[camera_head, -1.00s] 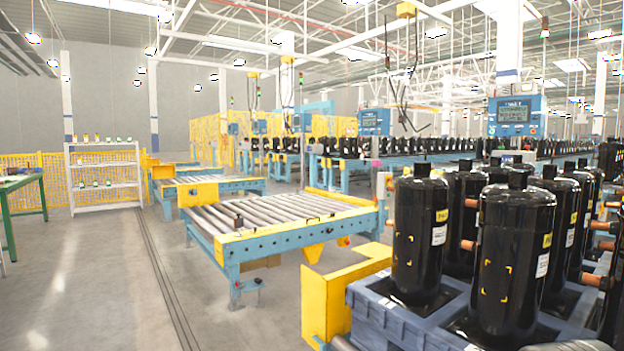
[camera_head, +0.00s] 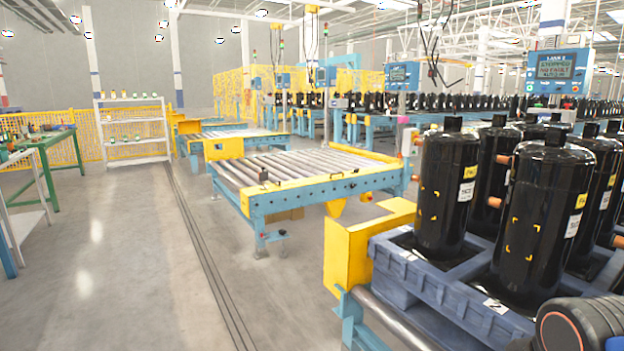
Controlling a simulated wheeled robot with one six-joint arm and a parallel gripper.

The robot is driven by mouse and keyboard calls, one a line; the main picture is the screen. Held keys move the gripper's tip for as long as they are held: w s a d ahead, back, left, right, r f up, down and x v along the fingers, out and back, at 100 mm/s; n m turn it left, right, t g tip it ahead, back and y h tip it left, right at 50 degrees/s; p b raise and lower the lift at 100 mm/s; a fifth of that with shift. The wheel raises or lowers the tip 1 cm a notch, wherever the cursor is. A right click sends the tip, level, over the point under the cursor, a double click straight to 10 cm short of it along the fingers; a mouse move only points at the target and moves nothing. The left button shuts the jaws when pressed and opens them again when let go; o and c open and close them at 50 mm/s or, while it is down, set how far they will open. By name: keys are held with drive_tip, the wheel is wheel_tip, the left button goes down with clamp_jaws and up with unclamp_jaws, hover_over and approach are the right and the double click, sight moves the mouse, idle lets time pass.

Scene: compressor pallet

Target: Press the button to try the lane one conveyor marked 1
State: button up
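A roller conveyor with a yellow and blue frame (camera_head: 325,187) stands in the middle of the view. A small pinkish-white box on a post (camera_head: 408,140) is at its right end, and a small orange-red part (camera_head: 367,197) sits low by its frame; I cannot tell whether either is a button. A blue-framed screen (camera_head: 553,65) hangs at upper right with a lane heading and small status text; its lane number is not clear. A second screen (camera_head: 402,73) hangs farther back, its text too small to read. No mark 1 is readable. My gripper is not in view.
Black compressors (camera_head: 447,190) stand in a blue pallet (camera_head: 440,280) at right, beside a yellow guard (camera_head: 349,255). A rounded dark part of my arm shows at lower right. A green table (camera_head: 45,150) and white shelf (camera_head: 134,135) are at left. The left floor (camera_head: 130,265) is clear.

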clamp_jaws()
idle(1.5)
